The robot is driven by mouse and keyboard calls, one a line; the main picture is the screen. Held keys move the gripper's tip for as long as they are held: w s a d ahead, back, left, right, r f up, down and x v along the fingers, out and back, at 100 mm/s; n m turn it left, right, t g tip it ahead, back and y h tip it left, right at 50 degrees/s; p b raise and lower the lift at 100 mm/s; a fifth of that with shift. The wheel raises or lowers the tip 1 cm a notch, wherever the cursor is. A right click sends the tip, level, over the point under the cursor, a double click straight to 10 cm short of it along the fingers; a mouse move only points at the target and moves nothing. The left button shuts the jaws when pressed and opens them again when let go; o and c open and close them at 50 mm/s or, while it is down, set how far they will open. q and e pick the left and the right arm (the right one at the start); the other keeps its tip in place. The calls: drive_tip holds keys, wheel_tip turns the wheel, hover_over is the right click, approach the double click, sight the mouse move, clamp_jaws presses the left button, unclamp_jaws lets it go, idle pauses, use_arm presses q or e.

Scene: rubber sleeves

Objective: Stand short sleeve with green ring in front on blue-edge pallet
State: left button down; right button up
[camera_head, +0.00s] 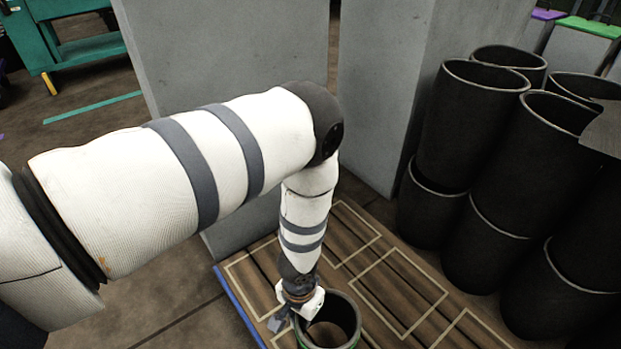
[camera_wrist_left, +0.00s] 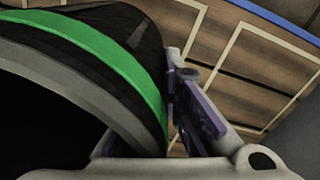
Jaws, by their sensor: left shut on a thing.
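The short black sleeve with a green ring (camera_head: 346,308) is at the bottom centre of the head view, upright or nearly so, its lower part cut off. In the left wrist view the green ring (camera_wrist_left: 110,50) runs around the dark sleeve near its grey rim. My left gripper (camera_head: 301,316) is shut on the sleeve's wall at its left side; one finger also shows against the sleeve in the left wrist view (camera_wrist_left: 192,105). The wooden pallet (camera_head: 392,290), marked with pale rectangles, has a blue edge (camera_head: 238,306) on its left. I cannot tell whether the sleeve touches the pallet.
Tall black sleeves (camera_head: 470,125) stand stacked in two levels on the right. Large grey blocks (camera_head: 240,60) rise behind the pallet. A teal cart (camera_head: 80,45) stands at the far left. Marked pallet boards between the held sleeve and the stacks are bare.

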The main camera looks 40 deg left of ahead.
use_arm(q)
drive_tip(key=shift+w+f, duration=0.35)
drive_tip(key=f+b, duration=0.1)
drive_tip(key=f, duration=0.1)
drive_tip(key=f+b, duration=0.1)
drive_tip(key=shift+w+f, duration=0.2)
drive_tip(key=shift+f, duration=0.15)
drive_tip(key=shift+r, duration=0.2)
drive_tip(key=c, duration=2.2)
unclamp_jaws()
drive_tip(key=shift+f, duration=0.2)
drive_tip(key=o, duration=0.4)
